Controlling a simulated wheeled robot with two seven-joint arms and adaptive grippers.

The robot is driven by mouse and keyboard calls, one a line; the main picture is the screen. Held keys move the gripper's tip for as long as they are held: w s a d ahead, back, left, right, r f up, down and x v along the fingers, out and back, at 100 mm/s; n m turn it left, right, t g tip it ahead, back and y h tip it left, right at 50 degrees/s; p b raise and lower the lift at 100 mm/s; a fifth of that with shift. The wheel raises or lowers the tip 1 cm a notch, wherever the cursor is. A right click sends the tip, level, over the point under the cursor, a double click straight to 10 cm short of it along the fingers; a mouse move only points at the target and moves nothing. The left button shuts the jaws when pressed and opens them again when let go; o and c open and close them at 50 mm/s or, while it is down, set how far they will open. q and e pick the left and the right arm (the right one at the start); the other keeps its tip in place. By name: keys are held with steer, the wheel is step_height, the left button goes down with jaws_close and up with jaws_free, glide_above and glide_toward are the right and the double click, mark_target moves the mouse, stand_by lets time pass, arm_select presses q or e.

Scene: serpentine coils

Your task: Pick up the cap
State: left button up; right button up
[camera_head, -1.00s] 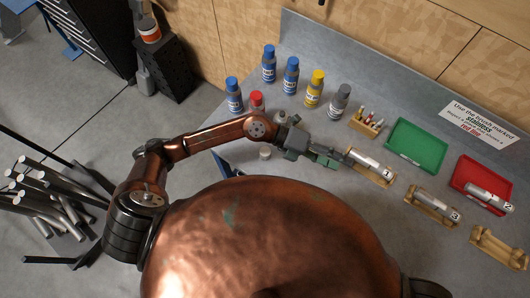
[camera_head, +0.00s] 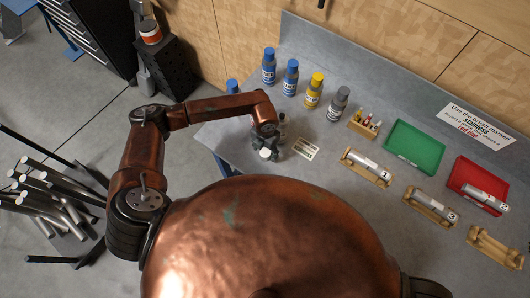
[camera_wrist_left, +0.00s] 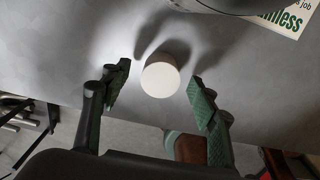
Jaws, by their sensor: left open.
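The cap, a small round white piece, lies on the grey table near its front edge, in the head view (camera_head: 265,154) and in the left wrist view (camera_wrist_left: 160,79). My left gripper (camera_head: 269,139) is above the cap and points down. In the left wrist view, its two green-padded fingers (camera_wrist_left: 160,95) are wide apart, one on each side of the cap, with nothing held between them. The cap looks apart from both fingers. My right gripper is in neither view.
A printed card (camera_head: 305,148) lies right of the cap. Blue, yellow and grey bottles (camera_head: 313,90) stand behind. Numbered metal cylinders in wooden cradles (camera_head: 367,167), a green tray (camera_head: 414,166) and a red tray (camera_head: 459,184) are to the right. The table's front edge is close.

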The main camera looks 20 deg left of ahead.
arm_select(q)
steer(key=shift+f, duration=1.15)
steer(key=shift+c, duration=0.7)
steer(key=c, duration=0.7)
steer(key=shift+r, duration=0.1)
steer(key=shift+c, duration=0.2)
